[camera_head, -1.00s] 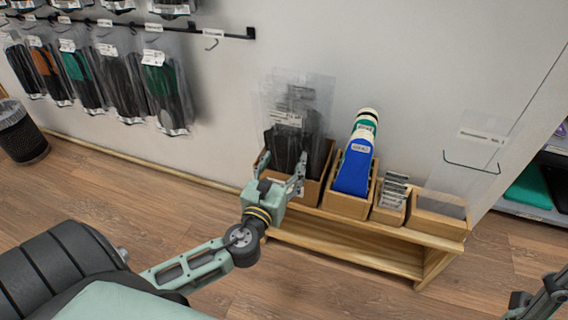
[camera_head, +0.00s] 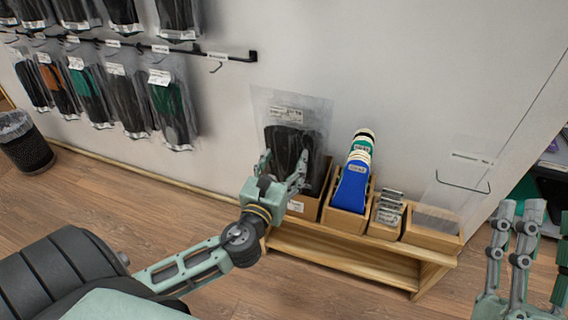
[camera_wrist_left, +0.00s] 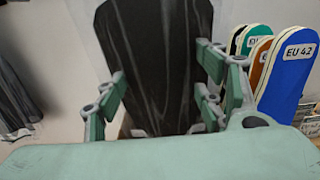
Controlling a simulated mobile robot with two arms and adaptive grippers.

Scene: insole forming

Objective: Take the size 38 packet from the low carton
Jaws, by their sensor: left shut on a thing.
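A clear packet (camera_head: 300,104) with dark insoles and a white label stands raised above the low carton (camera_head: 309,207) on the wooden bench. The label's size is too small to read. My left gripper (camera_head: 284,164) is shut on the packet, with its fingers at the packet's two sides; in the left wrist view the dark insoles (camera_wrist_left: 150,60) fill the space between the fingers. The packet's lower end is hidden behind the gripper. My right gripper (camera_head: 545,235) is at the right edge, partly cut off, with its fingers apart and nothing seen between them.
Blue and green insole samples (camera_head: 352,185) stand in a box right of the carton, with smaller boxes (camera_head: 387,214) beyond on the bench (camera_head: 345,255). Hanging packets (camera_head: 170,110) line the wall at left. An empty hook (camera_head: 462,187) is at right. A wire bin (camera_head: 28,150) stands at left.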

